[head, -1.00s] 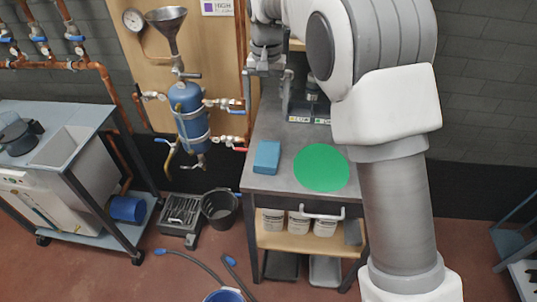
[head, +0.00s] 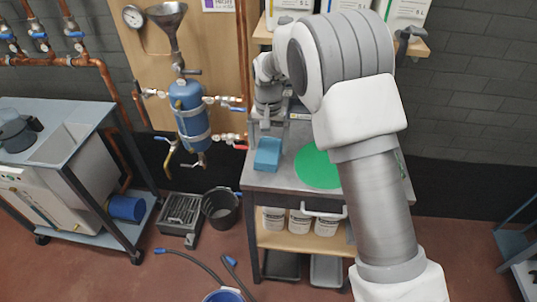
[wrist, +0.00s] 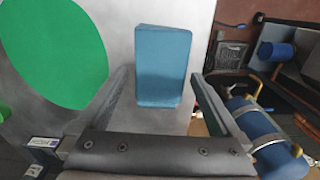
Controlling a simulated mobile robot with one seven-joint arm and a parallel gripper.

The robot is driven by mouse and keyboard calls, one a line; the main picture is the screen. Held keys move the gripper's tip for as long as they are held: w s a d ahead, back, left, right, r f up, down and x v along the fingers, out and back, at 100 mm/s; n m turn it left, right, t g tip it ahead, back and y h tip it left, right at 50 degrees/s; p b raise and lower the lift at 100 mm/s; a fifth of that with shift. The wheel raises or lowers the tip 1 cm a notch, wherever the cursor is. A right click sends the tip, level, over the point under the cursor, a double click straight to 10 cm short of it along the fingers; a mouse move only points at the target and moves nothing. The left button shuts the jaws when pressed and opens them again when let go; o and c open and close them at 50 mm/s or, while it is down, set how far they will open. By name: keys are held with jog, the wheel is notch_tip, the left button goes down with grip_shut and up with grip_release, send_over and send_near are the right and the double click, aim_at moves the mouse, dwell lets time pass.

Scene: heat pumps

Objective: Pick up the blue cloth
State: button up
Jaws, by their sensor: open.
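The blue cloth (head: 267,156) is a small folded block lying on the grey worktop (head: 262,181), left of a flat green disc (head: 318,167). In the wrist view the cloth (wrist: 162,66) lies ahead of my gripper (wrist: 158,85), between the lines of its two fingers. My gripper is open and empty. In the head view my gripper (head: 265,124) is just behind and above the cloth, with its fingertips close to the cloth's far edge. I cannot tell whether they touch it.
A blue tank (head: 189,110) with valves stands on the wooden panel left of the worktop. White containers (head: 298,222) sit on the shelf below. A shelf with several jugs (head: 405,14) is above, at the back. The green disc also shows in the wrist view (wrist: 55,50).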

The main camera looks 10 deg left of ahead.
notch_tip(320, 180, down, 2)
jog(key=shift+f, duration=0.2)
jog(key=c, duration=1.1)
jog(key=shift+c, duration=0.2)
jog(key=shift+r, duration=0.55)
jog(key=r, duration=0.3)
jog(key=shift+s+d+r, duration=0.15)
jog(key=shift+d+r, duration=0.15)
jog(key=s+d+r, duration=0.5)
jog(key=d+r, duration=0.1)
jog(key=d, duration=0.3)
jog(key=shift+s+d+r+p, duration=0.15)
jog(key=shift+d+p, duration=0.15)
jog(key=shift+d, duration=0.05)
